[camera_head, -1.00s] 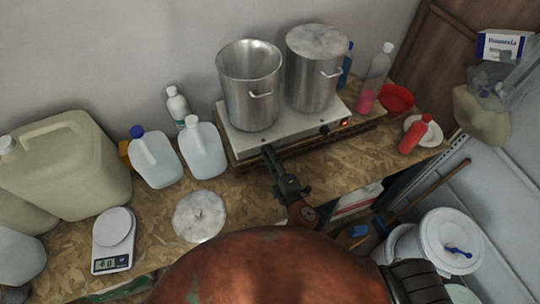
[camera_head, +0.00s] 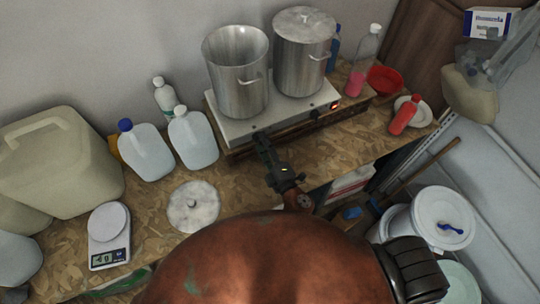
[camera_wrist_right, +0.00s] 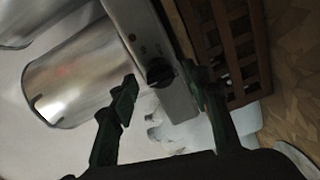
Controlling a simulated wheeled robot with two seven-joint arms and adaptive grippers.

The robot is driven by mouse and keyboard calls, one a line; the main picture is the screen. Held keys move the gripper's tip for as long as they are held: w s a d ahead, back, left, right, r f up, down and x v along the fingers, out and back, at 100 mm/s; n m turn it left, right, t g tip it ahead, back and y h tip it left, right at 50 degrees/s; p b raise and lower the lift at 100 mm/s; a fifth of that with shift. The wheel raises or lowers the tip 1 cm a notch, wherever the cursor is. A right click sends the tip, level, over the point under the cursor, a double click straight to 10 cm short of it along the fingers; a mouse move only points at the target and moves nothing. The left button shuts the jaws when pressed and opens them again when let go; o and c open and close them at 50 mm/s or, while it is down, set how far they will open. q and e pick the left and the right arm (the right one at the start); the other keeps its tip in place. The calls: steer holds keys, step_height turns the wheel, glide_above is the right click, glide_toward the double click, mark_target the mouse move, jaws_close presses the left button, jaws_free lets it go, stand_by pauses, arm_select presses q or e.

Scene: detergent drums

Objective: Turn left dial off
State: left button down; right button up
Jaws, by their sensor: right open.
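The hot plate (camera_head: 232,128) is a pale metal box with two burners on the table. Its left dial, a black knob (camera_wrist_right: 160,72), shows in the right wrist view on the front panel. In the head view my gripper hides this dial. My right gripper (camera_head: 261,142) is at the left part of the front panel. In the right wrist view its open fingers (camera_wrist_right: 165,82) lie on either side of the knob; contact cannot be told. The right dial (camera_head: 315,112) is black, beside a glowing red light (camera_head: 336,106). My left gripper is not in view.
An open steel pot (camera_head: 238,85) and a lidded pot (camera_head: 303,60) stand on the hot plate. Jugs (camera_head: 146,155) stand to its left. A loose lid (camera_head: 194,205) and a scale (camera_head: 109,228) lie in front.

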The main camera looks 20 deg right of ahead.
steer(key=v, duration=1.1)
steer(key=shift+d, duration=0.15)
